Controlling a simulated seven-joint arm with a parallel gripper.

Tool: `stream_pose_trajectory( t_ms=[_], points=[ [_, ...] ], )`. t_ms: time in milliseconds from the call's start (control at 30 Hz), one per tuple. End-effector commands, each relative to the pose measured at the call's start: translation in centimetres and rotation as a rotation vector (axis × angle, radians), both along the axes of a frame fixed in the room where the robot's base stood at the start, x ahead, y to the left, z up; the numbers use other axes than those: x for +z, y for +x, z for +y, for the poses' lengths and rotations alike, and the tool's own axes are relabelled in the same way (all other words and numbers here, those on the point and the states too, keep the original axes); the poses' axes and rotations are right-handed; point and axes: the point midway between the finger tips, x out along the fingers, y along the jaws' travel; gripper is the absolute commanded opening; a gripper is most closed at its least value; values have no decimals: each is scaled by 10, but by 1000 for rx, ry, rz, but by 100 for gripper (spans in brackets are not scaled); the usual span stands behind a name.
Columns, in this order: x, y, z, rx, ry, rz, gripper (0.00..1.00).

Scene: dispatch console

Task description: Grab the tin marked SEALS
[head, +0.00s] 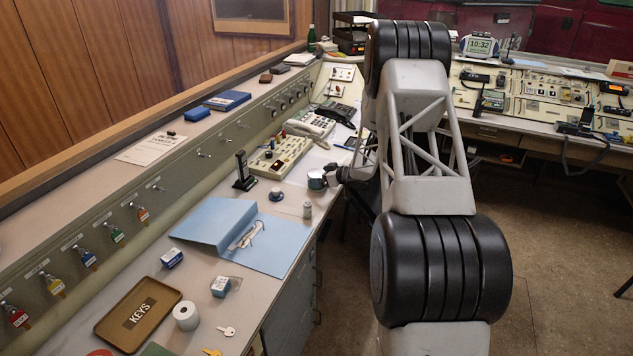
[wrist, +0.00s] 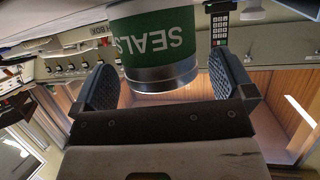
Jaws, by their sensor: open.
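The tin marked SEALS (wrist: 160,45) has a green label with white letters, upside down in the wrist view, and a bare metal rim. My gripper (wrist: 160,66) is open, with one dark ribbed pad on each side of the tin's near end. Narrow gaps show between the pads and the tin. In the head view my gripper (head: 332,174) is at the desk's right edge, beside a small round container (head: 316,181). That container seems to be the same tin, but its label cannot be read there and my arm hides part of the area.
Left of the container are a small cup (head: 276,194), a black handset on its stand (head: 243,172) and a cream key panel (head: 280,156). A telephone (head: 308,125) stands behind.

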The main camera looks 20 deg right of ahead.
Motion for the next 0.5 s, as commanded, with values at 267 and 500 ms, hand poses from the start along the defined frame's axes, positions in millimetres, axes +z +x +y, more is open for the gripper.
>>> stream_pose_trajectory(
  t_ms=[267, 500],
  points=[
    [-9, 18, 12, 0, -1, 1, 100],
    [-10, 18, 13, -1, -1, 1, 100]
  ],
)
